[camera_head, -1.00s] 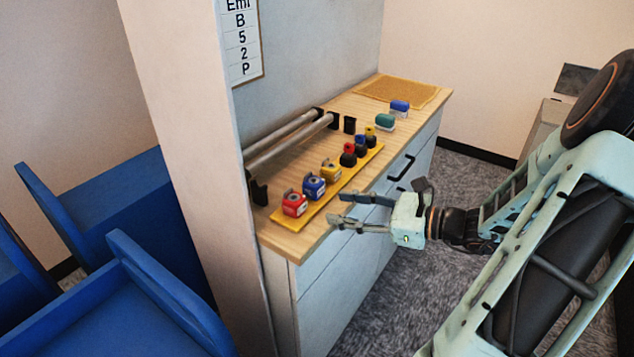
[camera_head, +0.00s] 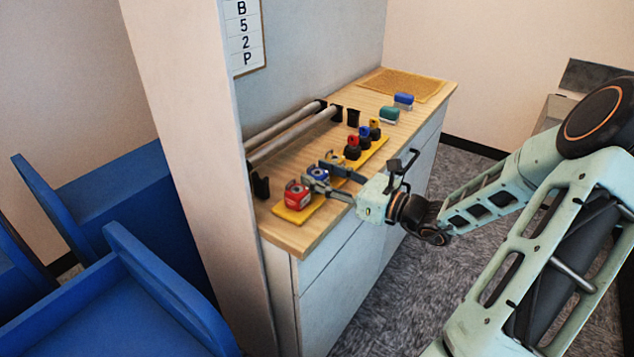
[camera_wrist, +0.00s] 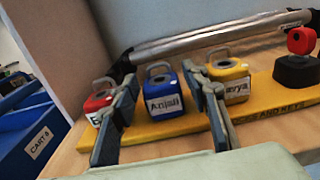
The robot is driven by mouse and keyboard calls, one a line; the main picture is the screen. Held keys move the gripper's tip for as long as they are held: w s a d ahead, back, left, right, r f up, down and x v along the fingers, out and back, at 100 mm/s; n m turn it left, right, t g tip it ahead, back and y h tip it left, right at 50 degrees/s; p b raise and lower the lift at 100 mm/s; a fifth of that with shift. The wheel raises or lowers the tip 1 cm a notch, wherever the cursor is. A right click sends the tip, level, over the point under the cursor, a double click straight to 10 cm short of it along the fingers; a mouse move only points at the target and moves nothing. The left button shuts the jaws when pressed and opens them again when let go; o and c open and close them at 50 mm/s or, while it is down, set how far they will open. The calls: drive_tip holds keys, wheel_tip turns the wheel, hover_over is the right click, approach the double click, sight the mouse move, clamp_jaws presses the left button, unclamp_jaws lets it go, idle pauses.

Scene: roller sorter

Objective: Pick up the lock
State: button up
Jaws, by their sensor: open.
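A blue lock (camera_wrist: 164,98) with a grey shackle and a white name label sits on the yellow board (camera_wrist: 170,128). It also shows in the head view (camera_head: 319,172), partly covered by a finger. My gripper (camera_wrist: 160,80) is open, with one finger on each side of the blue lock; whether either touches it, I cannot tell. A red lock (camera_wrist: 96,103) stands left of it, partly behind the left finger. A yellow lock (camera_wrist: 232,78) stands to the right, partly behind the right finger.
A metal roller (camera_wrist: 210,37) runs behind the locks. Red, blue and yellow keys on dark bases stand further along the board, the red one (camera_head: 352,148) nearest. Green (camera_head: 389,114) and blue (camera_head: 403,100) stamp-like blocks stand beyond. Blue carts (camera_head: 140,290) are at left.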

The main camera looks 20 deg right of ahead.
drive_tip(key=shift+w+a, duration=0.35)
drive_tip(key=shift+w, duration=0.2)
drive_tip(key=c, duration=1)
drive_tip(key=shift+r, duration=0.1)
drive_tip(key=shift+r+p, duration=0.75)
drive_tip(key=shift+p, duration=0.1)
drive_tip(key=s+a+r+p, duration=0.2)
drive_tip(key=s+r+p, duration=0.1)
drive_tip(key=p, duration=0.4)
drive_tip(key=s+a+r+p, duration=0.3)
drive_tip(key=s+r+p, duration=0.1)
drive_tip(key=p, duration=0.2)
drive_tip(key=s+a+r+p, duration=0.3)
drive_tip(key=s+r+p, duration=0.1)
drive_tip(key=p, duration=0.3)
drive_tip(key=shift+s+r+p, duration=0.25)
drive_tip(key=shift+r+p, duration=0.05)
